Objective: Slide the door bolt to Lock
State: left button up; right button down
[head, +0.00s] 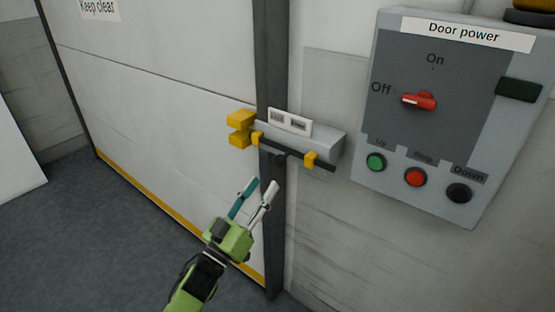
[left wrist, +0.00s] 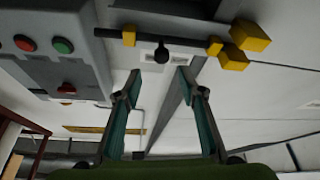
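The door bolt is a dark bar (head: 290,152) running through two yellow guides on a grey housing (head: 330,145). Its right end sticks out past the right guide; its left end is near the left guide. A yellow catch (head: 240,128) sits on the door, just left of that guide. In the left wrist view, which is turned over, a black knob (left wrist: 161,55) hangs from the bar, between the guides. My left gripper (head: 262,185) is open and empty, below the bolt. Its fingertips (left wrist: 159,76) lie to either side of the knob's line, apart from it. My right gripper is not in view.
A small plate with two windows (head: 290,122) tops the housing; its text is too small to read. Right of it is the door power box (head: 440,130), with a red switch (head: 420,101) pointing toward Off and several buttons. The floor (head: 90,240) is clear at left.

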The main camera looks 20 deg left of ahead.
aim_at(277, 164)
pick_arm(q)
jog(key=b+x, duration=0.1)
jog(key=x, duration=0.8)
jog(key=shift+w+a, duration=0.1)
jog(key=shift+w, duration=0.1)
jog(key=shift+w+r, duration=0.1)
jog(key=shift+w, duration=0.25)
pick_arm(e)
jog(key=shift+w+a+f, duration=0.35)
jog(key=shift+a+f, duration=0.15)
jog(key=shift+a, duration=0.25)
